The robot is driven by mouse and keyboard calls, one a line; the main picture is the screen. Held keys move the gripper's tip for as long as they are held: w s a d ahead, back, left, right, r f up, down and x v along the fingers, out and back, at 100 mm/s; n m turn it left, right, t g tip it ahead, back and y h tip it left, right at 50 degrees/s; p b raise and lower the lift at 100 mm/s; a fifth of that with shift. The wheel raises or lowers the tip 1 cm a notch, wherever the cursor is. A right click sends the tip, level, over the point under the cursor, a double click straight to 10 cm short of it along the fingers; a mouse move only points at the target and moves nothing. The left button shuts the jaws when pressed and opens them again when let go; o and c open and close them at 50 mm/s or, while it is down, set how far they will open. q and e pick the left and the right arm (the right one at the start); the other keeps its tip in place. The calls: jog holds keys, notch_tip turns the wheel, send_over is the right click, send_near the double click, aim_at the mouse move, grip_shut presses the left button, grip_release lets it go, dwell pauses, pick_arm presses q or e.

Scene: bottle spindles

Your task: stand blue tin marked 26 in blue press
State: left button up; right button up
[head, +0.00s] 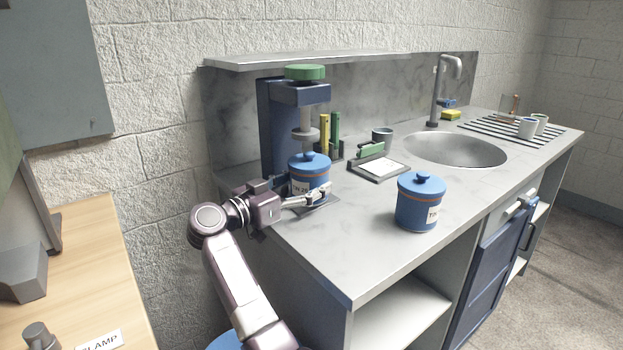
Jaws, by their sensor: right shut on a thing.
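The blue press (280,130) stands at the left end of the counter, with a green top and a grey spindle (304,138) pointing down. A blue lidded tin (301,164) is upright below the spindle, over the press base. Its label begins "TIN 2"; the rest is hidden by my gripper. My right gripper (318,194) is shut on this tin from the front left. I cannot tell whether the tin rests on the base. A second blue tin (413,207) stands on the counter to the right; its number is unreadable. My left gripper is not in view.
A clipboard-like tray (380,168), a dark cup (382,135) and a holder with yellow and green sticks (330,135) stand right of the press. The sink (455,150) is further right. A shelf (340,60) runs above. The counter's front left is clear.

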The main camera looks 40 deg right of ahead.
aim_at(294, 188)
jog(key=shift+s+d+r, duration=0.15)
jog(key=shift+s, duration=0.1)
jog(key=shift+w+a, duration=0.3)
jog(key=shift+a, duration=0.05)
jog(key=o, duration=1.6)
jog(key=shift+s+d, duration=0.1)
jog(key=shift+s, duration=0.05)
jog(key=shift+c, duration=0.2)
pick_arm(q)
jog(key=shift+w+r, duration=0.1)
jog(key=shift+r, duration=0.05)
pick_arm(e)
jog(key=a, duration=0.4)
jog(key=shift+a, duration=1.25)
jog(key=shift+a+b, duration=0.3)
jog(key=shift+a, duration=0.2)
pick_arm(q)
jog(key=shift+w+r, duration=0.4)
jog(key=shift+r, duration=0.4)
